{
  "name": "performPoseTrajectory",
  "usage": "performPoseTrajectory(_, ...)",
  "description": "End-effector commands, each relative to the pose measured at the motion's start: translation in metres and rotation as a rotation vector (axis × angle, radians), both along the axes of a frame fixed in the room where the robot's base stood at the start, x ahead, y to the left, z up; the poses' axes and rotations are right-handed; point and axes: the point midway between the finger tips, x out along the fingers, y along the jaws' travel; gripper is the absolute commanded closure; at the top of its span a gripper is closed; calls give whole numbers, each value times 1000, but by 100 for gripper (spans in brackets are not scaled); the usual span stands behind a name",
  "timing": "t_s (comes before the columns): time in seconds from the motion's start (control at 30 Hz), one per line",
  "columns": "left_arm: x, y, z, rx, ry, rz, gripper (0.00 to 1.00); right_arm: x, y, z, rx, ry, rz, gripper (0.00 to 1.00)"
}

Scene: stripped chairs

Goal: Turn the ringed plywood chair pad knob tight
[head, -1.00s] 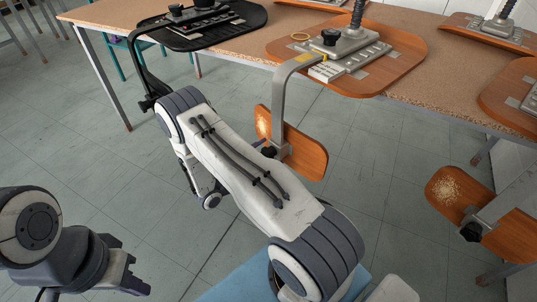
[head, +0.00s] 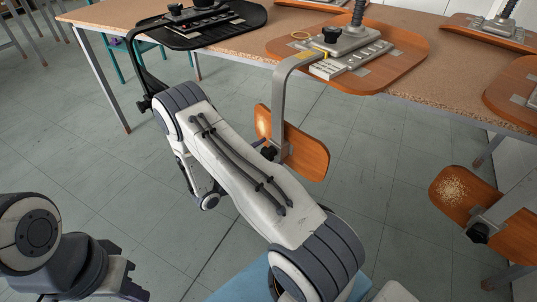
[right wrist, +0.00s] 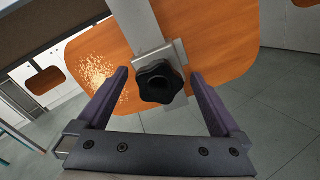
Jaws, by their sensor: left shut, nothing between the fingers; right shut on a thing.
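My right gripper (right wrist: 160,74) is shut on the knob, with one purple finger on each side. My left gripper (head: 136,280) is shut and empty at lower left, far from the chair.
A black chair (head: 215,30) lies on the table to the left. More plywood chairs stand on the right, one with a hanging pad (head: 452,190) and black knob (head: 478,233). The tabletop (head: 110,12) edge is close above the pad. The tiled floor (head: 110,190) is clear.

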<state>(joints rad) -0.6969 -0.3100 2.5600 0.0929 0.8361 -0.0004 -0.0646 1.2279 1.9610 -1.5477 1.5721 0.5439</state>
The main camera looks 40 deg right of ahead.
Motion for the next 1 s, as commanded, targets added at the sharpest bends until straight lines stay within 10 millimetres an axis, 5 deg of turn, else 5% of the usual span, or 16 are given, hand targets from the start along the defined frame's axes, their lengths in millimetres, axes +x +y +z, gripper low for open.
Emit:
performPoseTrajectory(0.03,0,0,-2,0,0,0,100,5,0,4,61,-1637,8,99)
performPoseTrajectory(0.4,0,0,-31,0,0,0,100,6,0,3,81,-2046,12,99)
performPoseTrajectory(0.7,0,0,-30,0,0,0,100,6,0,6,85,-2085,12,99)
performPoseTrajectory(0.73,0,0,-30,0,0,0,100,6,0,6,85,-2085,14,0)
performPoseTrajectory(1.0,0,0,-26,0,0,0,100,7,1,8,83,-2021,14,0)
